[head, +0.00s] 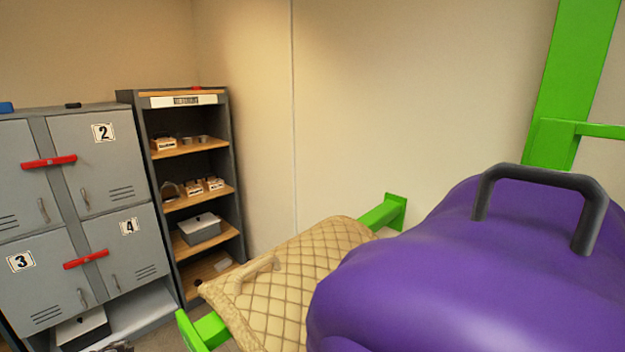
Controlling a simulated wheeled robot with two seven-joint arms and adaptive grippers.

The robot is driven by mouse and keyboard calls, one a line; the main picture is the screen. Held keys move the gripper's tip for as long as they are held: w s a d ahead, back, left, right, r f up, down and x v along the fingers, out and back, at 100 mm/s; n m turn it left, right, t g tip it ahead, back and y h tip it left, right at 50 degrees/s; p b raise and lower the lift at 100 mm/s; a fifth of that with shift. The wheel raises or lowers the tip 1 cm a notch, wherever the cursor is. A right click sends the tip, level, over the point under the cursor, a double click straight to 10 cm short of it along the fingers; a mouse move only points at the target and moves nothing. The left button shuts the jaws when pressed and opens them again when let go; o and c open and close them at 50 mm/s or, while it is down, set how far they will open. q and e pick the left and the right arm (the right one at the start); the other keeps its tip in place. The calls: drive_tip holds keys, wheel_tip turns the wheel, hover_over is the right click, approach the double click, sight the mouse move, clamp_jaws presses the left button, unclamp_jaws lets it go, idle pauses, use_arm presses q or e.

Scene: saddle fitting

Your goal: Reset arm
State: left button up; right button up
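A large purple rounded body (470,280) with a dark grey handle (535,175) on top fills the lower right of the head view. A tan quilted pad (305,270) with a strap or loop on top lies beside it, on green supports (383,213). A small dark grey piece at the bottom edge, left of centre, looks like part of my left gripper (118,347). It is mostly cut off, so its fingers cannot be read. It is apart from the pad in the picture. My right gripper is not in view.
Grey numbered lockers (85,230) with red bars (86,259) stand at the left. Next to them is an open shelf unit (236,190) with small items and a grey box (199,232). A green post (575,75) rises at the right. Bare wall (400,100) stands behind.

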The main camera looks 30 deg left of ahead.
use_arm(q)
drive_tip(key=s+d+f+n+g+h, duration=0.15)
drive_tip(key=s+d+f, duration=0.25)
drive_tip(key=d+f, duration=1)
drive_tip(key=s+d+f+h, duration=0.4)
drive_tip(key=d+f, duration=0.5)
drive_tip(key=d, duration=0.8)
drive_tip(key=s+d+f+h, duration=0.1)
drive_tip(key=d+f, duration=0.2)
drive_tip(key=d, duration=0.9)
drive_tip(key=s+d+f+n+h, duration=0.1)
drive_tip(key=d+f, duration=0.2)
drive_tip(key=d, duration=1)
drive_tip(key=s+d+f+n+h+b, duration=0.1)
drive_tip(key=d+f, duration=0.2)
drive_tip(key=d, duration=0.9)
drive_tip(key=shift+d+f, duration=0.15)
drive_tip(key=shift+h, duration=0.25)
